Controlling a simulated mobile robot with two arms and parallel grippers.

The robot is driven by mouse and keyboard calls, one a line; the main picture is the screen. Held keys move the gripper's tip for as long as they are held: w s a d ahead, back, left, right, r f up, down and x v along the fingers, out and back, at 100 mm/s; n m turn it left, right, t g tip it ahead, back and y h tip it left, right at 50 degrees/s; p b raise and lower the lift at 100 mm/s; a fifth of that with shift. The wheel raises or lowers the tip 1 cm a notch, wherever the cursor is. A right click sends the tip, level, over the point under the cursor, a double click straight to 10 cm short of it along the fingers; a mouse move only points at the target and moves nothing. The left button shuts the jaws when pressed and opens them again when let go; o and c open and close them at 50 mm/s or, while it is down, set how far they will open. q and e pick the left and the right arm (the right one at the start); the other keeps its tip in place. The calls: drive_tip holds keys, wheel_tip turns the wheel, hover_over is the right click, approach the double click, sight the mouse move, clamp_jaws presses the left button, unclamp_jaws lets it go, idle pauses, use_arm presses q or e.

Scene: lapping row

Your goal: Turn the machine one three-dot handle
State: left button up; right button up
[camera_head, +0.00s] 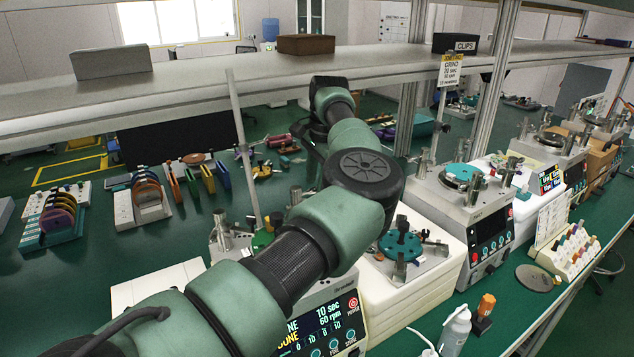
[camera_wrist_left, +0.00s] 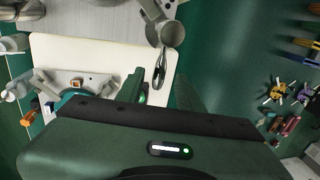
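Machine one appears to be the nearest lapping machine (camera_head: 322,325), with a lit display reading 10 sec and 60 rpm, partly hidden behind my left arm. In the left wrist view, my left gripper (camera_wrist_left: 160,90) has two green fingers standing apart. A shiny metal lever (camera_wrist_left: 160,68) lies just beyond the gap between them, below a metal cylinder (camera_wrist_left: 172,33). I see no dots on the lever, so I cannot tell whether it is the three-dot handle. I cannot tell whether the fingers touch it. My arm hides most of the gripper in the head view. My right gripper is not in view.
A grey shelf (camera_head: 200,90) crosses above the bench. Colored racks stand left.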

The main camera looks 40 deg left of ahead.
use_arm(q)
wheel_tip(320, 180, up, 7)
drive_tip(key=d+b, duration=0.1)
drive_tip(key=shift+s+d, duration=0.15)
drive_tip(key=shift+s, duration=0.05)
idle(0.5)
